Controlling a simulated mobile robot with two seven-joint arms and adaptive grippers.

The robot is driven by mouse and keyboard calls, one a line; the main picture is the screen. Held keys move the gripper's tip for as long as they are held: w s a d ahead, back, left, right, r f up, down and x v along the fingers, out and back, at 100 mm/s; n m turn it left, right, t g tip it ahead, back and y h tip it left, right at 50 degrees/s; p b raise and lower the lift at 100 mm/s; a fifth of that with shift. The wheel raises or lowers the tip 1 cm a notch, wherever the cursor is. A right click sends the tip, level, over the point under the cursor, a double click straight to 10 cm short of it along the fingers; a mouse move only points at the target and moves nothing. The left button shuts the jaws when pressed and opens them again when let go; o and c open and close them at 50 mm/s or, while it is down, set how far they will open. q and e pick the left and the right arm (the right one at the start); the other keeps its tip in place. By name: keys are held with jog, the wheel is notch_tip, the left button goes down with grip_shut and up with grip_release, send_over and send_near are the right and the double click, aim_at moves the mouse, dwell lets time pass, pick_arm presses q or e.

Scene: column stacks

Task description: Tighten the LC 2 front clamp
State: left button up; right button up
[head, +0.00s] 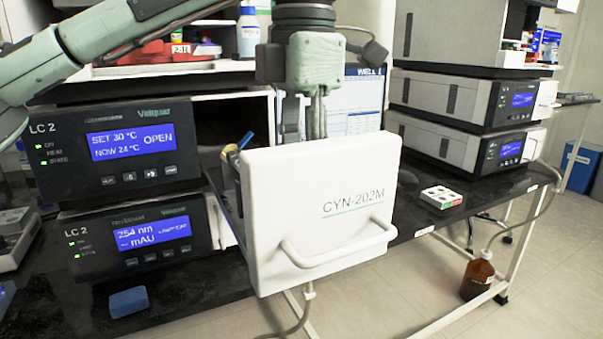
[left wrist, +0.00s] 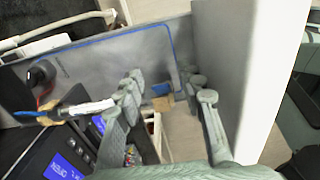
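The LC 2 oven module (head: 120,148) stands at the left, its display reading SET 30 °C, NOW 24 °C, OPEN. Its white door (head: 320,210), marked CYN-202M, stands forward; the wrist view shows its white side (left wrist: 248,70). My left gripper (head: 304,122) points down behind this door, its tips hidden in the head view. In the left wrist view its fingers (left wrist: 165,88) are apart with nothing gripped. A white rod-like part (left wrist: 88,107) with a blue and brass-coloured end lies left of the fingers. I cannot clearly identify the front clamp. My right gripper is in neither view.
Another LC 2 module (head: 140,242) sits below the oven. A blue block (head: 128,301) lies on the black bench in front. A small white box (head: 441,197) lies to the right. A brown bottle (head: 477,277) stands on the floor.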

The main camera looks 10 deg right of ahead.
pick_arm(q)
notch_tip(320, 180, up, 12)
dwell(0.4)
jog(key=shift+d, duration=0.1)
